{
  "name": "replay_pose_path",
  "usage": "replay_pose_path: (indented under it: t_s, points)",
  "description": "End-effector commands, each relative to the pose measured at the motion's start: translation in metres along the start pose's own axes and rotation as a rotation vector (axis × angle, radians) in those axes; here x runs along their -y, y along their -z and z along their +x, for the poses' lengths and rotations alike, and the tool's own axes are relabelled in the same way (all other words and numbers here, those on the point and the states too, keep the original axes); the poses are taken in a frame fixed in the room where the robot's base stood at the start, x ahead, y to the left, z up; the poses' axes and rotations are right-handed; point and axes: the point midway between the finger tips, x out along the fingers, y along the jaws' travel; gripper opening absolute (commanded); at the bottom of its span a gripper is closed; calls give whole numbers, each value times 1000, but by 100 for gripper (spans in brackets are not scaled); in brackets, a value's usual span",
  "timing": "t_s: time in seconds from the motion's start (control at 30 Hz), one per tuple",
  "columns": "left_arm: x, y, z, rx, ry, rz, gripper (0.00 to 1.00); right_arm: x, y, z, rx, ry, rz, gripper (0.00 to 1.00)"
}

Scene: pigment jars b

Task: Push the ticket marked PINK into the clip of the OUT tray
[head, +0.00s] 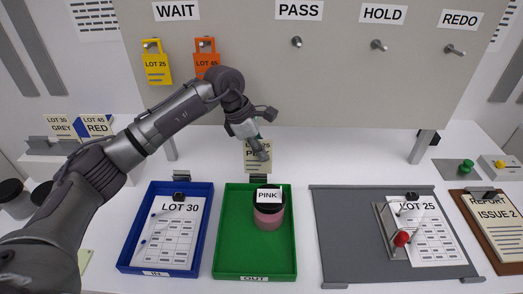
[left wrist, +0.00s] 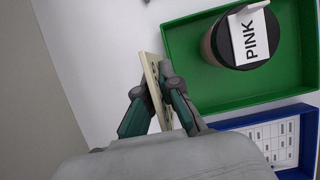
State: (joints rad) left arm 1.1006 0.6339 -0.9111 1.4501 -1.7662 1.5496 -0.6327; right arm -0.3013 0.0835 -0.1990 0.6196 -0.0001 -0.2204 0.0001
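My left gripper (head: 261,152) is shut on a cream ticket (head: 250,165), seen upright at the back edge of the green OUT tray (head: 228,268). The ticket's print is mostly hidden by the fingers. Its lower edge is right at the dark clip (head: 258,179) on the tray's back rim; I cannot tell whether it is in the clip. My right gripper is not in view.
A pink jar (head: 269,216) with a black lid marked PINK stands in the OUT tray. A blue tray (head: 122,252) with a LOT 30 sheet is left, a grey board (head: 340,260) right. Yellow (head: 157,68) and orange (head: 206,60) tags hang behind. Two more tickets stand at left (head: 97,126).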

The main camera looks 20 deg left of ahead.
Motion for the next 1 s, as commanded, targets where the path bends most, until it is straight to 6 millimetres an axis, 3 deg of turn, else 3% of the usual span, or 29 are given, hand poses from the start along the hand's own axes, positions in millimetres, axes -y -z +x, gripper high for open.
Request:
replay_pose_path:
  t_s: [1.0]
  points:
    - [0,10,24,0,0,0,0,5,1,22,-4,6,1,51]
